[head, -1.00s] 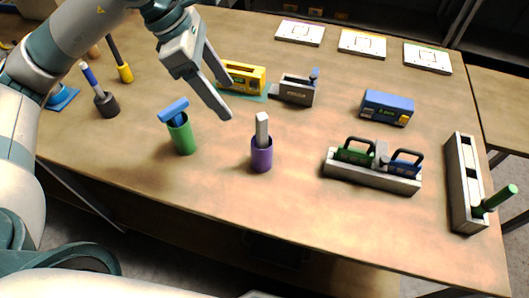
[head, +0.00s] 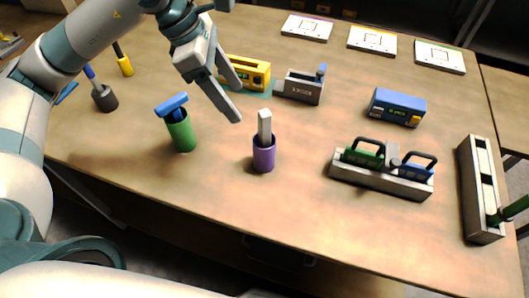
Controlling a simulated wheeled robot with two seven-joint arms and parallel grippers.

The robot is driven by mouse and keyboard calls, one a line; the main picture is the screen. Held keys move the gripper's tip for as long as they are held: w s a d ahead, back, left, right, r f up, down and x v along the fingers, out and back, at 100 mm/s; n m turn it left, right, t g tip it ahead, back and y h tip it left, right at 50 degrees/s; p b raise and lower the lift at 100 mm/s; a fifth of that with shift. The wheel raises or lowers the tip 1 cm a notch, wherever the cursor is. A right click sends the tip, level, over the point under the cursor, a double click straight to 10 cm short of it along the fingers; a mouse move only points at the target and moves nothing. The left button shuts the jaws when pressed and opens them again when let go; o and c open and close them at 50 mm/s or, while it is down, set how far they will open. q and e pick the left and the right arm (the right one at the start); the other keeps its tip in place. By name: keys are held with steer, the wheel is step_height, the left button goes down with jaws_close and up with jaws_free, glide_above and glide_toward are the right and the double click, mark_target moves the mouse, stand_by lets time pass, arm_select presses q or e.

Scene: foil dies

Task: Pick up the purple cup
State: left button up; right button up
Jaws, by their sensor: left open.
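The purple cup (head: 264,154) stands upright on the wooden table, near its front middle. A pale grey block-like handle (head: 264,122) sticks up out of it. My left gripper (head: 238,102) is above the table, just behind and left of the purple cup, pointing down and to the right. Its jaws are open with nothing between them, and it is apart from the cup. My right gripper is not in view.
A green cup (head: 181,135) with a blue-headed tool stands left of the purple cup. A yellow box (head: 248,73) and a grey holder (head: 303,88) are behind. A grey tray (head: 380,180) with green and blue handled items is to the right. The table between is clear.

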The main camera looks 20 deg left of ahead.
mark_target(259, 134)
arm_select(q)
steer(key=p+x, duration=0.3)
steer(key=x, duration=0.6)
steer(key=shift+d+f, duration=0.1)
steer(key=shift+f, duration=0.2)
steer(key=shift+d+f+p, duration=0.15)
steer(key=shift+f+p, duration=0.15)
steer(key=shift+f, duration=0.3)
steer(key=shift+w+d+f+p, duration=0.1)
steer(key=shift+d+f+p, duration=0.1)
steer(key=shift+f+p, duration=0.45)
steer(key=p+x, duration=0.1)
steer(key=x, duration=0.1)
steer(key=shift+w+d+f+p, duration=0.1)
steer(key=shift+d+f+p, duration=0.05)
steer(key=shift+f+p, duration=0.2)
steer(key=shift+w+d+f, duration=0.1)
steer(key=shift+d+f, duration=0.05)
steer(key=shift+f, duration=0.45)
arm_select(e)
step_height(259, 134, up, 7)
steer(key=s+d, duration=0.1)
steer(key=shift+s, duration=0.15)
